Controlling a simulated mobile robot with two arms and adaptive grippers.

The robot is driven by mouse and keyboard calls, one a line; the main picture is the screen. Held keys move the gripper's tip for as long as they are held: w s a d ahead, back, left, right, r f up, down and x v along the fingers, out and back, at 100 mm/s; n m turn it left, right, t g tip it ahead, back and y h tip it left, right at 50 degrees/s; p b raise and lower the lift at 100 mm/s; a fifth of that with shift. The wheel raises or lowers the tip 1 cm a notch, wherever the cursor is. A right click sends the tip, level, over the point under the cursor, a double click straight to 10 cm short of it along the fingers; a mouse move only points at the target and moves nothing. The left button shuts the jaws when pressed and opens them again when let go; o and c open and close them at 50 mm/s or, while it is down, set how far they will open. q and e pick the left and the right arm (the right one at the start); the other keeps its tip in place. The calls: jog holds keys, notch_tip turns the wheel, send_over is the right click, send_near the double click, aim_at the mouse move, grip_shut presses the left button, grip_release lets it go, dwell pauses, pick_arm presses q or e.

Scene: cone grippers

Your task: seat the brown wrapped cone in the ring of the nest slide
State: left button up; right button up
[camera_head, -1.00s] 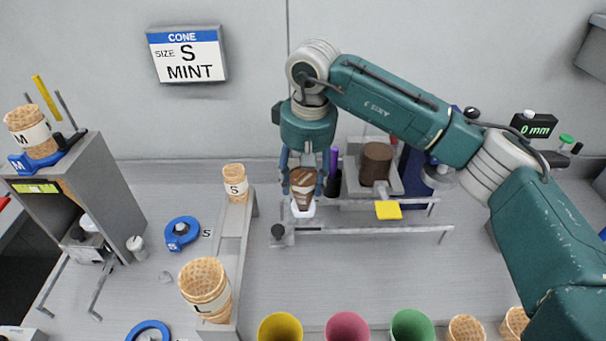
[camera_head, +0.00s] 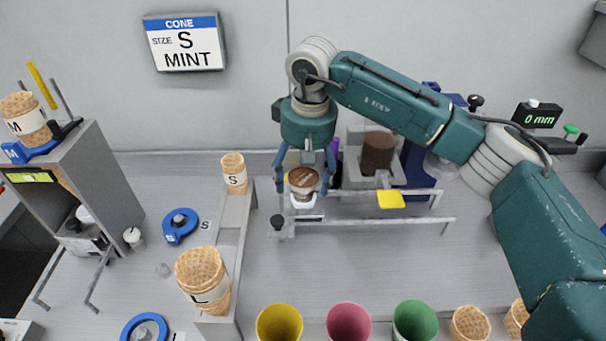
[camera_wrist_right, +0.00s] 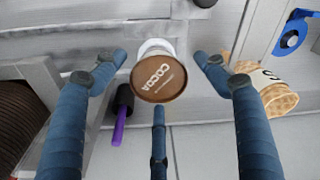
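The brown wrapped cone (camera_head: 304,181) stands in the white ring (camera_head: 302,202) of the nest slide (camera_head: 375,220), its round top facing up. In the right wrist view its lid (camera_wrist_right: 159,80) reads COCOA, with part of the white ring (camera_wrist_right: 155,46) behind it. How deep it sits is hidden. My right gripper (camera_head: 305,188) is around the cone with its fingers spread. In the right wrist view the fingers (camera_wrist_right: 158,62) are clear of the lid on both sides. My left gripper is not in view.
A small S cone (camera_head: 234,175) and stacked L cones (camera_head: 203,277) stand on a grey rack to the left. Coloured cups (camera_head: 279,323) line the front. A display (camera_head: 538,115) reads 0 mm.

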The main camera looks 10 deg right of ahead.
jog(key=shift+r, duration=0.1)
notch_tip(320, 180, up, 12)
jog(key=s, duration=0.1)
jog(key=shift+s+d, duration=0.2)
jog(key=shift+s, duration=0.05)
jog(key=shift+f, duration=0.2)
dwell(0.5)
